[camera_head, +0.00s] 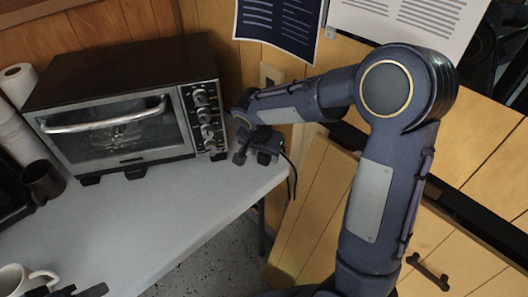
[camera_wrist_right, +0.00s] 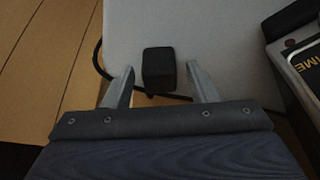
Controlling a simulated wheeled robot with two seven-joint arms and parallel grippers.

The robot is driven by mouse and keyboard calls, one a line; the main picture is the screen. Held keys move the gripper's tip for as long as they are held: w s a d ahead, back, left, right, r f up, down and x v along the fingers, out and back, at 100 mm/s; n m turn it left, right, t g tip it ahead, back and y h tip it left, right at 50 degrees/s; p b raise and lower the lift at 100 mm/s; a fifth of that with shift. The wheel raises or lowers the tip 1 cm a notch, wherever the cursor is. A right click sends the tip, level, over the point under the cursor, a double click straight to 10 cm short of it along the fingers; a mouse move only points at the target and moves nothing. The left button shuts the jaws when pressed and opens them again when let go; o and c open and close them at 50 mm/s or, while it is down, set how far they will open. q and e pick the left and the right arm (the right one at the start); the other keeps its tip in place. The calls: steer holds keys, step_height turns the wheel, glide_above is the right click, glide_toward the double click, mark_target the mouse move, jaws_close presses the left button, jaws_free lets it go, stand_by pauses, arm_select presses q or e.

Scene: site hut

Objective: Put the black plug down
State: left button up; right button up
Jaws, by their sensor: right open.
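The black plug (camera_wrist_right: 158,70) is a small dark block on the pale table top (camera_wrist_right: 220,30), near its edge. In the right wrist view it lies between and slightly beyond my right gripper's fingertips (camera_wrist_right: 160,72), with a gap on each side. My right gripper (camera_head: 255,155) is open, at the table's right edge beside the toaster oven; in the head view I cannot clearly tell the plug from the gripper. A black cord (camera_wrist_right: 98,62) runs by the plug and over the edge. Part of my left gripper (camera_head: 82,291) shows at the bottom left; its opening is unclear.
The toaster oven (camera_head: 125,105) stands close left of my right gripper. A white mug (camera_head: 25,280), a dark mug (camera_head: 42,182) and paper rolls (camera_head: 17,85) are at the left. The middle of the table (camera_head: 150,220) is clear. A wall outlet (camera_head: 270,76) is behind.

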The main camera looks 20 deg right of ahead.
steer(key=shift+r+p, duration=0.3)
steer(key=shift+p, duration=0.05)
steer(key=shift+r+p, duration=0.55)
steer(key=shift+p, duration=0.05)
steer(key=p+v, duration=0.1)
steer(key=v, duration=1)
steer(key=s+n+t+y, duration=0.3)
steer(key=s+n+y, duration=0.3)
steer(key=s, duration=1.6)
steer(key=shift+f+n, duration=0.45)
steer(key=shift+n, duration=0.55)
steer(key=shift+s, duration=0.1)
